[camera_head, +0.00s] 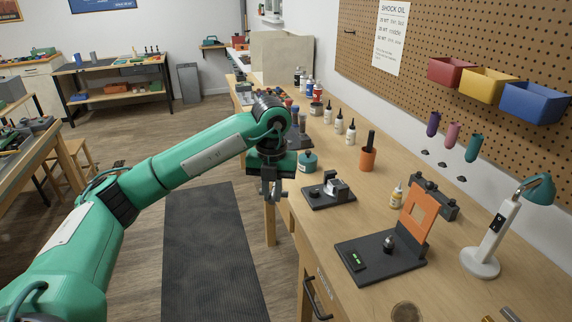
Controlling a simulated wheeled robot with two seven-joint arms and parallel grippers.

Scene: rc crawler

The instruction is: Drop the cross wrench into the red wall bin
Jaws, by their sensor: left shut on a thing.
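The red wall bin (450,73) hangs on the pegboard at the upper right, left of a yellow bin and a blue bin. My left gripper (270,190) points down over the left edge of the workbench, well left of and lower in the picture than the red bin. It is shut on a small grey metal thing, which looks like the cross wrench; the fingers and the small size hide its full shape. My right gripper is not in view.
Purple, pink and green holders hang below the bins. A dark mat (205,255) lies on the floor.

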